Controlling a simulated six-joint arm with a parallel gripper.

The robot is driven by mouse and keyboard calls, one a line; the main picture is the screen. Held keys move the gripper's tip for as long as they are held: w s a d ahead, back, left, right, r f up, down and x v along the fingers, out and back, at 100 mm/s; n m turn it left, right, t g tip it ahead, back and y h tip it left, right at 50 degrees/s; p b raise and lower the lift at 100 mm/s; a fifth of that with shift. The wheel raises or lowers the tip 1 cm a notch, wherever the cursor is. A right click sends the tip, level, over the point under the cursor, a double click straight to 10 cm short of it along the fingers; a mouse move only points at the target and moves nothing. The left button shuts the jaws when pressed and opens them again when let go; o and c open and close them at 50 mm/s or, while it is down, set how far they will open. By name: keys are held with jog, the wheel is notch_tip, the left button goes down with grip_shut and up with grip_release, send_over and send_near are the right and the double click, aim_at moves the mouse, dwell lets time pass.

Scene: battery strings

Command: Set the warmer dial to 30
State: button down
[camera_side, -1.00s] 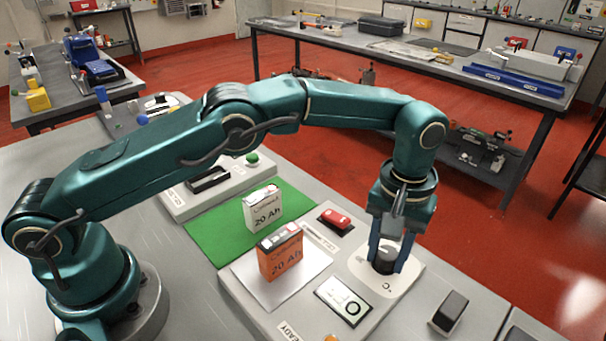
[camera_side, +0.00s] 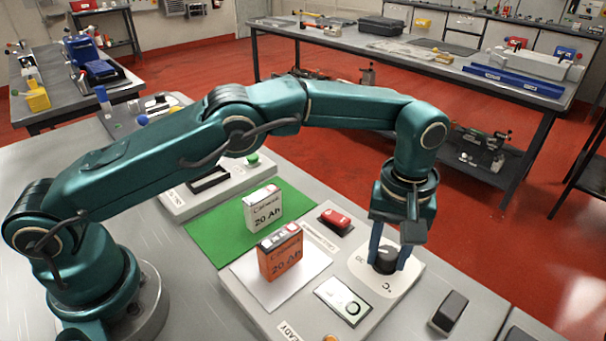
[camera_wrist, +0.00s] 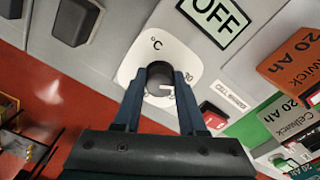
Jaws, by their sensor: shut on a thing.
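The warmer dial (camera_side: 386,257) is a dark round knob on a white plate (camera_side: 403,283) marked °C. In the wrist view the dial (camera_wrist: 160,70) stands between my fingers, on its white plate (camera_wrist: 185,57). A number that looks like 30 shows by the plate's edge, and a white pointer mark on the dial is near the right finger. Other scale marks are hidden by my fingers. My gripper (camera_side: 388,264) points down and is shut on the dial; it also shows in the wrist view (camera_wrist: 158,90).
An orange 20 Ah battery (camera_side: 280,253) stands on a white pad, and a white 20 Ah battery (camera_side: 263,209) on a green mat (camera_side: 207,233). A red rocker switch (camera_side: 336,218), a small display (camera_side: 343,300) and a black block (camera_side: 450,312) are near the dial.

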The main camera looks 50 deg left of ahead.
aim_at(387, 254)
jog(key=shift+c, duration=2.3)
grip_release()
jog(key=shift+r, duration=0.15)
jog(key=shift+r, duration=2.45)
